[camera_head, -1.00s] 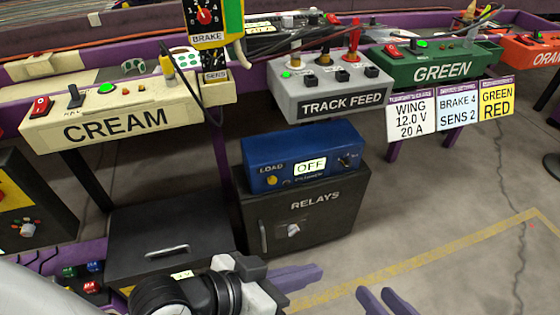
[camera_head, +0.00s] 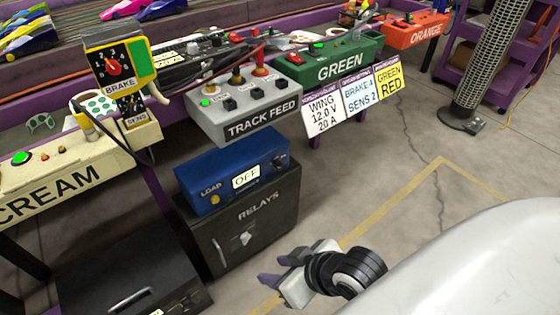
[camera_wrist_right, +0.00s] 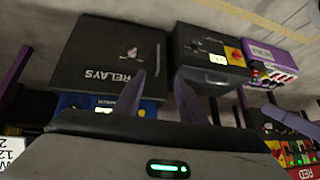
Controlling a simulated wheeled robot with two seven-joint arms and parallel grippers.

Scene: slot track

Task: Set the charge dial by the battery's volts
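My right gripper (camera_head: 272,270) comes in from the lower right in the head view, low in front of the relays cabinet. Its purple fingers stand apart with nothing between them; they also show in the right wrist view (camera_wrist_right: 160,88). The dark box with a handle (camera_head: 120,275) is at lower left. In the right wrist view this box (camera_wrist_right: 188,52) shows a small lit label (camera_wrist_right: 217,60) and a yellow-and-red part (camera_wrist_right: 235,56). I cannot make out a charge dial or read a battery's volts. My left gripper is out of view.
A blue load box (camera_head: 220,190) reading OFF sits on the relays cabinet (camera_head: 245,235). The track feed box (camera_head: 245,115) and the green box (camera_head: 345,62) stand behind. A sign reads WING 12.0 V 20 A (camera_head: 322,112).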

